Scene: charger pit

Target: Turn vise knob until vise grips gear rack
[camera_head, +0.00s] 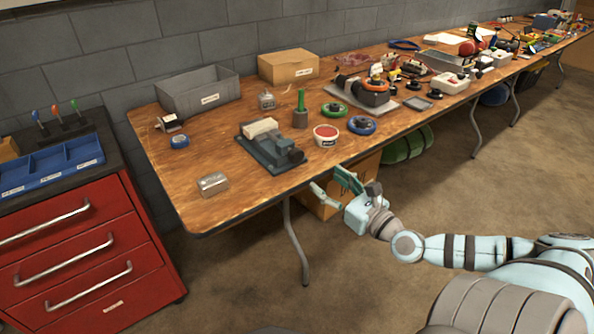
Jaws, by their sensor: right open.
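The vise (268,157) is a dark, blue-grey device lying on the near left part of the wooden table. A pale cream block (260,127) sits at its far end. I cannot pick out the gear rack with certainty. My right gripper (334,187) is open and empty, just off the table's front edge, to the right of and nearer than the vise. It touches nothing that I can see. My left gripper is not in view.
A silver box (213,184) lies left of the vise on the wooden table (190,207). A white tub with red contents (326,135) and a blue ring (361,125) stand to its right. A grey bin (198,92) is behind. A red drawer cabinet (80,250) stands left.

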